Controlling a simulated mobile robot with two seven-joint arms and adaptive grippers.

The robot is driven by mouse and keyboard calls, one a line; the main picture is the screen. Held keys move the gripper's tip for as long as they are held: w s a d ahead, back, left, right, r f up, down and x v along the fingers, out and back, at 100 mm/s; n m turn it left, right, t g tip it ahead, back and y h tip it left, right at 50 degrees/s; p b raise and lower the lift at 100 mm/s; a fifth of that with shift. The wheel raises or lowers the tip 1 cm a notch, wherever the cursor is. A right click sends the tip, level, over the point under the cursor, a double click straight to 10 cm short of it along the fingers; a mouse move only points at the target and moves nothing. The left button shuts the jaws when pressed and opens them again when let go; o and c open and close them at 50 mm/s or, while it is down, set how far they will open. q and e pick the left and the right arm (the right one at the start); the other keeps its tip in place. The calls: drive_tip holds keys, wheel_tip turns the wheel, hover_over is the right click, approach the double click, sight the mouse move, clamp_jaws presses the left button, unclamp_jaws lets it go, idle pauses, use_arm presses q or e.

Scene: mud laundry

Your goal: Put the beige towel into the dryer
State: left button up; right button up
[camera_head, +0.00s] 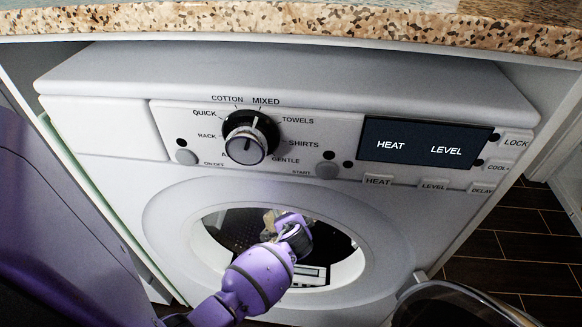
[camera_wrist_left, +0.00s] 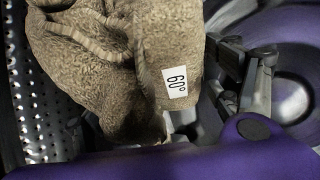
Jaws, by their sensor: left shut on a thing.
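The white dryer (camera_head: 105,165) stands under a counter with its round opening facing me. My left arm reaches through the opening, and the left gripper (camera_wrist_left: 235,85) is inside the drum (camera_wrist_left: 32,100). The gripper is shut on the beige towel (camera_wrist_left: 105,60), which hangs bunched and folded, with a white tag marked 60°. In the head view only a small beige piece of the towel (camera_head: 268,217) shows beside my wrist; the rest is hidden. The perforated metal drum wall is close to the towel in the left wrist view. My right gripper is out of view.
The opening's white rim (camera_head: 365,235) surrounds my forearm. The dark round door (camera_head: 455,305) stands open at the lower right. A speckled counter (camera_head: 300,22) overhangs the dryer. A dial (camera_head: 246,143) and display (camera_head: 425,143) are on the front panel. Dark floor tiles (camera_head: 520,245) lie at right.

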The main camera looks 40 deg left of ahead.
use_arm(q)
drive_tip(key=shift+f+b, duration=0.3)
drive_tip(key=shift+f, duration=0.3)
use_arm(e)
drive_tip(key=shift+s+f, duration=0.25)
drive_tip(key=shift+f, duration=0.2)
use_arm(q)
drive_tip(key=o, duration=1.4)
drive_tip(key=shift+r, duration=0.3)
drive_tip(key=p+v, duration=0.1)
drive_tip(key=v, duration=0.2)
drive_tip(key=p+v, duration=0.2)
drive_tip(key=v, duration=0.1)
drive_tip(key=shift+w+a+r, duration=0.1)
drive_tip(key=shift+w+r, duration=0.05)
drive_tip(key=shift+r, duration=0.15)
drive_tip(key=p+v, duration=0.1)
drive_tip(key=v, duration=0.5)
drive_tip(key=shift+p, duration=0.3)
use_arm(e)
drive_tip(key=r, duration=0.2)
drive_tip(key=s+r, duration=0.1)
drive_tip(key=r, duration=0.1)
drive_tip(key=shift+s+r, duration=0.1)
